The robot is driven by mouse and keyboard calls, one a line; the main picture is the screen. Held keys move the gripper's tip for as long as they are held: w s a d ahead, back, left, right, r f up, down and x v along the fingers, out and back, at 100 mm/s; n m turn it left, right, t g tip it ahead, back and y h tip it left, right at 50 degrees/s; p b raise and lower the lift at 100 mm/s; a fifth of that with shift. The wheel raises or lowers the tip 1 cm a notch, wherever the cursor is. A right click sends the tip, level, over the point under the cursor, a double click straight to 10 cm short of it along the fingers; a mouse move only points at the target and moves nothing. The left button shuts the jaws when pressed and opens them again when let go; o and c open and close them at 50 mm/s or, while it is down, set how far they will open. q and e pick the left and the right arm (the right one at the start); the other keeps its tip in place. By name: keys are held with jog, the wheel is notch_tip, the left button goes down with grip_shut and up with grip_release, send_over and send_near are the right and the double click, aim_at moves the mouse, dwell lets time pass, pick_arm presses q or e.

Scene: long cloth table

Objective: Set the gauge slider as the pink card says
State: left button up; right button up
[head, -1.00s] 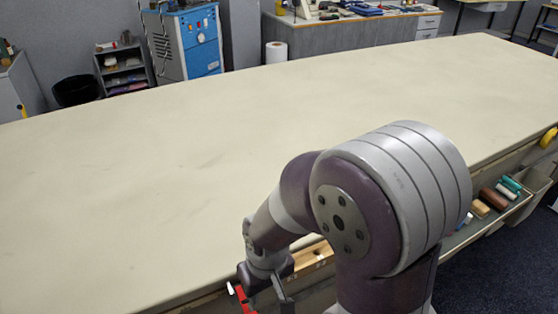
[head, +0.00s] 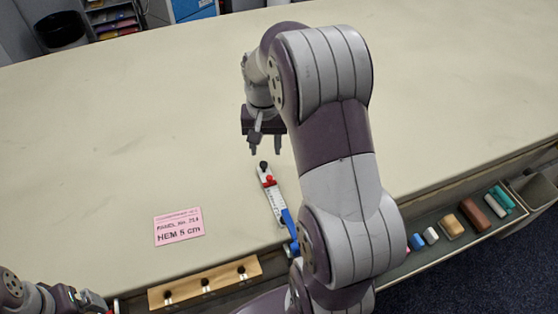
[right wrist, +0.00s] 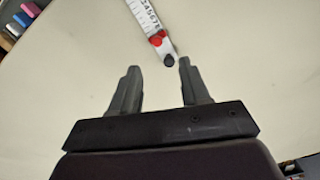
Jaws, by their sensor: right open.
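The pink card (head: 180,227) lies on the table; its large line reads "HEM 5 cm". The gauge (head: 275,208) lies to its right, a white numbered strip with a blue lower end. Its red slider (head: 268,181) sits near the black-knobbed far end. In the right wrist view, the slider (right wrist: 157,38) is close to the high numbers and the black knob (right wrist: 169,59). My right gripper (head: 266,150) is open and empty, just beyond the knob. In the wrist view the knob is near the right finger. My left gripper is partly visible at the lower left; its jaws are unclear.
A wooden strip (head: 205,283) with three dark holes lies along the near edge. A trough (head: 445,238) below the right edge holds several coloured blocks. The far tabletop (head: 440,70) is clear. My right arm covers part of the table right of the gauge.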

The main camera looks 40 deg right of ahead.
aim_at(269, 177)
jog(key=shift+m, duration=0.3)
jog(key=f, duration=0.8)
jog(key=f+p, duration=0.1)
jog(key=f, duration=0.2)
jog(key=shift+w+d+f, duration=0.1)
jog(key=shift+d+f, duration=0.25)
jog(key=shift+f, duration=0.05)
grip_shut()
